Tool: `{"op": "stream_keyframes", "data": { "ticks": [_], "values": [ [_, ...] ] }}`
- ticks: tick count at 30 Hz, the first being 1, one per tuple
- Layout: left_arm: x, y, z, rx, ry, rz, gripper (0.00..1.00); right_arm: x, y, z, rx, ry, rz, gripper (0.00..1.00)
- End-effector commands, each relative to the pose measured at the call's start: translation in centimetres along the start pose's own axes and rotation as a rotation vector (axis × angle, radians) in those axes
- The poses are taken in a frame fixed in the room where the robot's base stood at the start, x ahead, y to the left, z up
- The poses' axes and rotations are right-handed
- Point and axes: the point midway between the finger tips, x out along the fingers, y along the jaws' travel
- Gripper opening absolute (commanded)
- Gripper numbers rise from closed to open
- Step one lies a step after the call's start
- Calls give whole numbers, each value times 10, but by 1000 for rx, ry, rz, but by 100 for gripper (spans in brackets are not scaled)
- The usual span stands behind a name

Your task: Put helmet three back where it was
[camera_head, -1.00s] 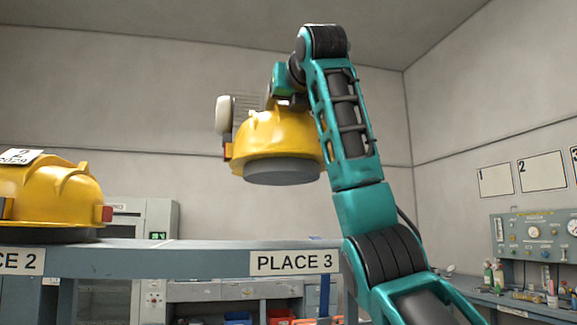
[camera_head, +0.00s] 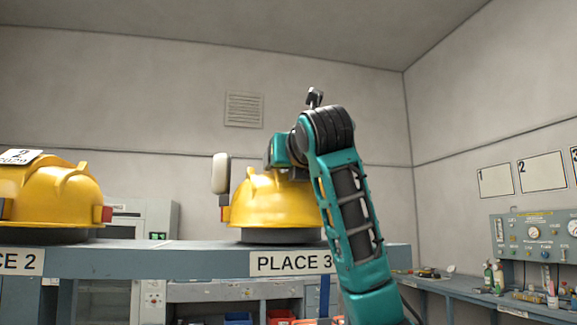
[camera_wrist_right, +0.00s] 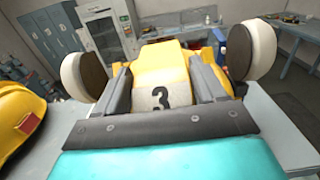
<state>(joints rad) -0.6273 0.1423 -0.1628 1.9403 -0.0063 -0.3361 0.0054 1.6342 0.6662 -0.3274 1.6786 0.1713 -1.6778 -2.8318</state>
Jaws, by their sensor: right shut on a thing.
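Helmet three is a yellow hard hat (camera_head: 275,203) with a dark grey base, pale ear cups and a "3" on it. In the head view it sits upright at shelf height above the label PLACE 3 (camera_head: 291,262), its base appearing to rest on the shelf. My right gripper (camera_wrist_right: 162,80) is shut on the helmet, with its two fingers either side of the "3" in the right wrist view. In the head view my right arm's links hide the gripper's fingers and the helmet's right edge. My left gripper is not in view.
The grey shelf (camera_head: 170,260) runs across the front. Helmet two (camera_head: 50,195) stands on it at the left, above PLACE 2, with a clear gap between the helmets. A workbench (camera_head: 480,295) with a gauge panel (camera_head: 535,236) and bottles stands at the right.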

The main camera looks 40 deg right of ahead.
Motion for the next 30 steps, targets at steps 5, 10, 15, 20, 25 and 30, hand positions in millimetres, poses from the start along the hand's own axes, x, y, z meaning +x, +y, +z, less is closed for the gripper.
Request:
{"op": "stream_keyframes", "data": {
  "ticks": [5,10,15,20,25,30],
  "values": [
    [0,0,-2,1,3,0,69,-2,-1,-4,3,-9,0,0],
    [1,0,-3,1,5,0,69,-2,-1,-3,3,-9,0,0],
    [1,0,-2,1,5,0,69,0,0,-6,1,-2,0,79],
    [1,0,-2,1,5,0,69,0,0,-6,1,-2,0,95],
    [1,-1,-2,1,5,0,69,0,0,-6,1,-2,0,95],
    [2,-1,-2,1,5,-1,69,-5,0,-5,1,-4,0,95]
  ]
}}
